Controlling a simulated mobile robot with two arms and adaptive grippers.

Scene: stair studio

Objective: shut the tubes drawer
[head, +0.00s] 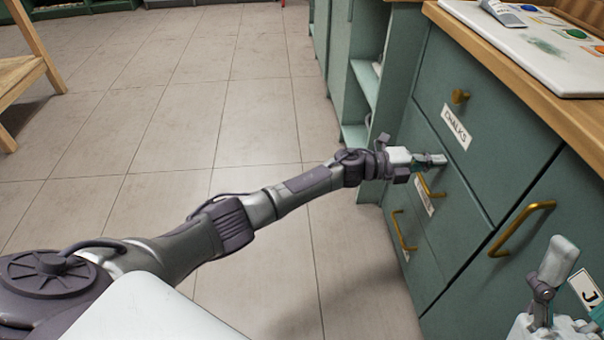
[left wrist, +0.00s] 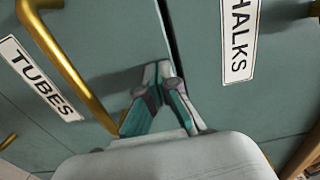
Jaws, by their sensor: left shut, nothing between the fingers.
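The tubes drawer is the middle front in the green cabinet, below the chalks drawer (head: 490,140). Its white TUBES label (left wrist: 38,78) and brass handle (left wrist: 72,70) show in the left wrist view; the handle also shows in the head view (head: 432,188). A dark gap runs between the tubes and chalks fronts; I cannot tell whether the tubes drawer is flush. My left gripper (head: 442,160) is shut and empty, its tips (left wrist: 158,72) at the tubes front near its upper edge, beside the handle. My right gripper (head: 556,265) is partly in view at lower right.
A lower drawer with a brass handle (head: 402,232) is underneath. Another front with a brass handle (head: 522,228) is to the right. The wooden worktop (head: 520,75) bears a white board (head: 535,55). Open shelves (head: 362,80) stand beyond.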

